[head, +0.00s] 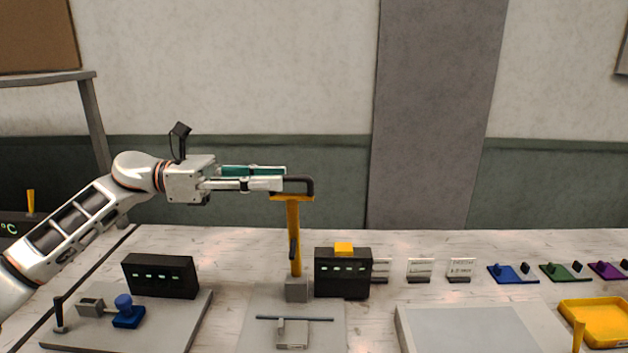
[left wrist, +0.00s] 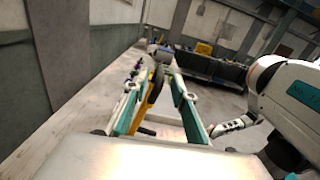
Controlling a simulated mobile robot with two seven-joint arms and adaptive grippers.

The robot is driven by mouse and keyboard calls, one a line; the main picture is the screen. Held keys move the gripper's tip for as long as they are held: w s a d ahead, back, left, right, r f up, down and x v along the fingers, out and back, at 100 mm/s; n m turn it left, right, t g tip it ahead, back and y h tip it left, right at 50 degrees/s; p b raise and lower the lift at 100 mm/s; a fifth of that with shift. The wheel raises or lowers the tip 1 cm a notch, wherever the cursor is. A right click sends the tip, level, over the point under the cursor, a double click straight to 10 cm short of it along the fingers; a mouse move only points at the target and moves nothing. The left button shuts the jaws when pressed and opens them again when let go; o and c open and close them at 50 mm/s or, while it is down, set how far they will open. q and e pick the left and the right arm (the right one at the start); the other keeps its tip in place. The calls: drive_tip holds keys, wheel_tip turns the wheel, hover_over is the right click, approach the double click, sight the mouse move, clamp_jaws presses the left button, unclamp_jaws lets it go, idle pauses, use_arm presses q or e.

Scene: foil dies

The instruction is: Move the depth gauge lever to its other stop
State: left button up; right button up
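No label shows which lever is the depth gauge's. A black upright lever (head: 58,314) stands on the left grey plate. My left gripper (head: 284,179) is level with the post's top, its fingertips at the black handle. In the left wrist view its fingers are apart with yellow between them; contact cannot be told. What seems my right gripper (left wrist: 235,126) shows small in the left wrist view.
Black boxes with lit marks stand at the left (head: 160,276) and beside the post (head: 343,274). The left plate bears a blue die (head: 128,315). At right are a grey panel (head: 465,330), a yellow tray (head: 598,323), small cards and coloured dies.

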sight(303, 178)
use_arm(q)
drive_tip(key=shift+s+d+r, duration=0.1)
drive_tip(key=shift+d, duration=0.3)
drive_tip(key=d+p, duration=0.2)
drive_tip(key=d, duration=0.4)
drive_tip(key=shift+d, duration=0.45)
use_arm(e)
drive_tip(key=r, duration=0.3)
drive_tip(key=shift+w+a, duration=0.35)
drive_tip(key=shift+w, duration=0.05)
use_arm(q)
clamp_jaws()
use_arm(e)
drive_tip(key=shift+s+d+f, duration=0.1)
drive_tip(key=shift+f, duration=0.1)
